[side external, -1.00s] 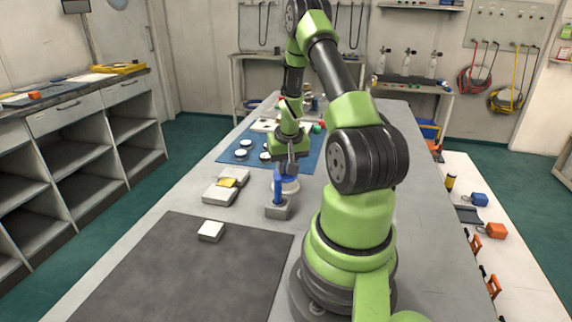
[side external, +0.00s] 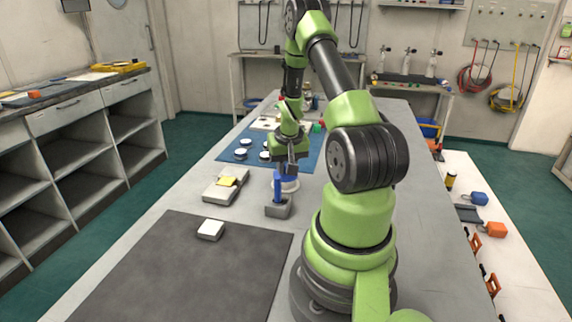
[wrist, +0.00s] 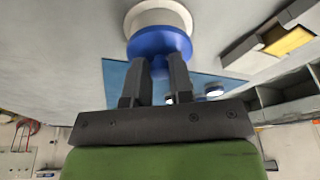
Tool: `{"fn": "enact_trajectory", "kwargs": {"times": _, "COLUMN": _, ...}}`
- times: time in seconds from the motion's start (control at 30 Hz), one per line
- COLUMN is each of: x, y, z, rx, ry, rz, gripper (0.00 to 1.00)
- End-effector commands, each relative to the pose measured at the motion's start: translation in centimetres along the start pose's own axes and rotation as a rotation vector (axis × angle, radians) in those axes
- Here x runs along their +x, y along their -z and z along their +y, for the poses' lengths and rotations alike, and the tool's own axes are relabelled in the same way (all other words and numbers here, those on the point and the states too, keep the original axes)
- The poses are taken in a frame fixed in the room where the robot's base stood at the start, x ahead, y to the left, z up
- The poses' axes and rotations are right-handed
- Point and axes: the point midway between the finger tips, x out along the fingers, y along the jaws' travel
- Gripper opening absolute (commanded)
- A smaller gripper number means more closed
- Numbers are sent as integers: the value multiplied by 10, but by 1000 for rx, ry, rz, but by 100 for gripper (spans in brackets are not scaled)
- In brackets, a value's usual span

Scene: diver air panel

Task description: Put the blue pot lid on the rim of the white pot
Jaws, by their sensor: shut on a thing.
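The blue pot lid (wrist: 158,42) is between the two fingers of my gripper (wrist: 163,68) in the wrist view, and my gripper is shut on it. The white pot (wrist: 160,14) shows just beyond the lid, which overlaps it in that view. I cannot tell whether the lid touches the rim. In the side view my gripper (side external: 287,168) points down over the white pot (side external: 290,185). A blue upright on a grey block (side external: 278,207) stands in front of the pot and hides part of it, and the lid is hard to make out there.
A blue mat (side external: 228,155) with several white round pieces lies behind. A pale case with a yellow piece (side external: 228,182) lies left of the pot. A small white block (side external: 210,229) sits at the dark mat (side external: 185,275) in front. Bare grey table lies between.

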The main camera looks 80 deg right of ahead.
Motion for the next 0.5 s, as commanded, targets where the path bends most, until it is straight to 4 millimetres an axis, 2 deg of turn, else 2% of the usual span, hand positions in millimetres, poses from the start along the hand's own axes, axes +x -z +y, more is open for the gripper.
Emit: {"fn": "enact_trajectory", "kwargs": {"times": 0.5, "x": 4, "y": -1, "z": 0, "rx": 0, "ry": 0, "rz": 1, "gripper": 0}}
